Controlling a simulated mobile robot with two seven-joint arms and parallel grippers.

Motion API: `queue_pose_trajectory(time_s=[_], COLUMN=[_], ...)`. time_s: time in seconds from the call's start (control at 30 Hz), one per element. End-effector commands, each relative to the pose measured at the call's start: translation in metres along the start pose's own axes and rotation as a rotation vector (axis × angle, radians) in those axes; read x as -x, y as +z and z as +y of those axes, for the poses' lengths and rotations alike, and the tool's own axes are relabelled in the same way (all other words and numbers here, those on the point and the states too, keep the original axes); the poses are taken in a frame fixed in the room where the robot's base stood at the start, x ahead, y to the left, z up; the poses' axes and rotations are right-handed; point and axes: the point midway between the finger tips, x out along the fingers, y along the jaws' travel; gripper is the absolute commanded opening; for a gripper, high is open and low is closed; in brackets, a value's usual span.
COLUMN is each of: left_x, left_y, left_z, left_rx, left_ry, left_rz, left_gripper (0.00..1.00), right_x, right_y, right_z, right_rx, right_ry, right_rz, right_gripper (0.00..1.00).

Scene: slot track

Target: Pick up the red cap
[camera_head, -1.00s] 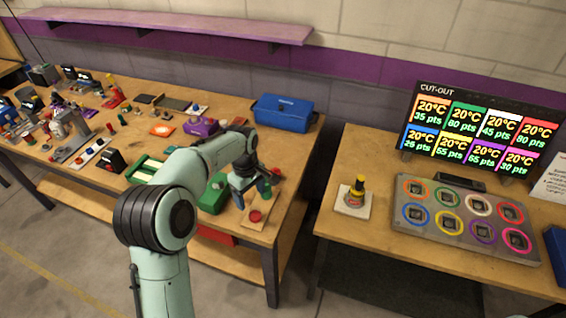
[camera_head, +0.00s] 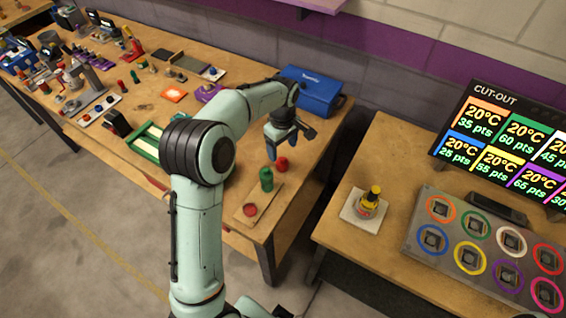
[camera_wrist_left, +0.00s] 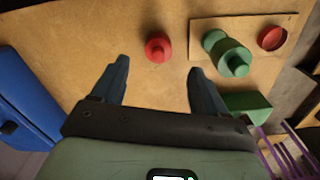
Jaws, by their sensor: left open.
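A red cap (camera_head: 281,164), round with a narrower top, stands on the wooden bench near its right end. In the left wrist view the red cap (camera_wrist_left: 158,49) lies between and just beyond the fingertips. My left gripper (camera_head: 284,150) is open and empty, above the bench on the far side of the red cap. In the left wrist view its two fingers (camera_wrist_left: 158,66) are spread wide and do not touch the cap. A green piece (camera_head: 266,178) and a flat red disc (camera_head: 250,209) sit on a wooden board beside the cap.
A blue box (camera_head: 312,92) stands at the back of the bench. A green-edged tray (camera_head: 146,143) and several small parts are further left.

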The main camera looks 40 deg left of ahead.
Motion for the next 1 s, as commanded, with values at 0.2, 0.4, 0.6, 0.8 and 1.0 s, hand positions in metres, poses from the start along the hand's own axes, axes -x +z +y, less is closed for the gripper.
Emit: queue_pose_trajectory(time_s=[0.2,0.4,0.6,0.8,1.0], left_x=[-0.019,-0.045,-0.068,-0.070,-0.070], left_y=[0.000,-0.002,-0.002,-0.002,-0.002], left_z=[0.000,-0.002,-0.001,-0.001,-0.001], left_rx=[-0.001,0.000,-0.001,-0.001,-0.001], left_ry=[0.000,-0.003,0.001,0.002,0.002], left_rz=[0.000,-0.001,0.000,0.000,0.000], left_gripper=[0.73,0.73,0.73,0.73,0.28], right_x=[-0.002,-0.001,-0.002,-0.002,-0.002], right_y=[0.001,0.000,0.000,0.000,0.000], right_z=[0.001,0.000,0.001,0.001,0.001], right_rx=[0.000,0.000,0.000,0.000,0.000], right_ry=[0.000,0.000,0.000,0.000,0.000], right_rz=[-0.001,0.000,0.000,0.000,0.000], right_gripper=[0.48,0.48,0.48,0.48,0.48])
